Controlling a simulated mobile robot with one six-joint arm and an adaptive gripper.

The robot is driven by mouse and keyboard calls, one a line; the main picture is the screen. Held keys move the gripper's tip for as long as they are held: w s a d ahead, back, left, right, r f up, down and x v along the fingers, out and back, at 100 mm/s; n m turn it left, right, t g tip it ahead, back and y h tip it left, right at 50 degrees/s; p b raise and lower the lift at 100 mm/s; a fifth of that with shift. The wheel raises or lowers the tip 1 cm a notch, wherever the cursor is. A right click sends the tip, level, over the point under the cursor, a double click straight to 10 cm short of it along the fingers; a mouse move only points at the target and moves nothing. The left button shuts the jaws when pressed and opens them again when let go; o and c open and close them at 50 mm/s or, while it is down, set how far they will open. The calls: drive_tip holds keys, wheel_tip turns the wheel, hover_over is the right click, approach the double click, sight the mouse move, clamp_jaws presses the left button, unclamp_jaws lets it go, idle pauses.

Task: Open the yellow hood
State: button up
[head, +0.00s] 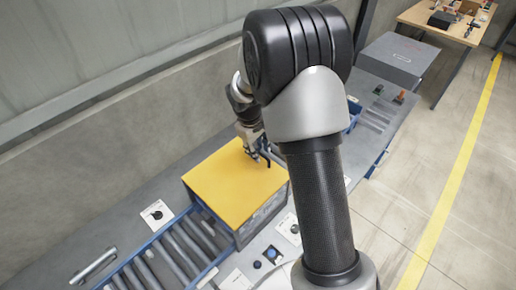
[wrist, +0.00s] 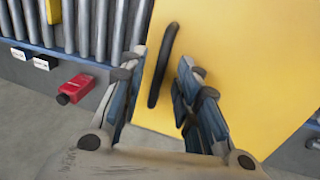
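The yellow hood (head: 228,185) is a flat-topped box over the roller conveyor, and its top panel looks closed. In the wrist view the yellow hood (wrist: 238,60) fills the right side, with a curved black handle (wrist: 163,62) on it. My gripper (wrist: 160,72) is open, with one finger on each side of the handle. The handle lies between the fingers, and I see a gap on both sides. In the head view my gripper (head: 260,157) is at the far right edge of the hood, and my arm partly covers that area.
Conveyor rollers (head: 170,255) run out at the hood's lower left. A red bottle-like object (wrist: 77,88) lies beside the rollers in the wrist view. A blue button (head: 271,253) and a black knob (head: 157,214) sit on the grey bench. A grey box (head: 398,60) stands further back.

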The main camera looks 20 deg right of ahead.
clamp_jaws()
idle(0.7)
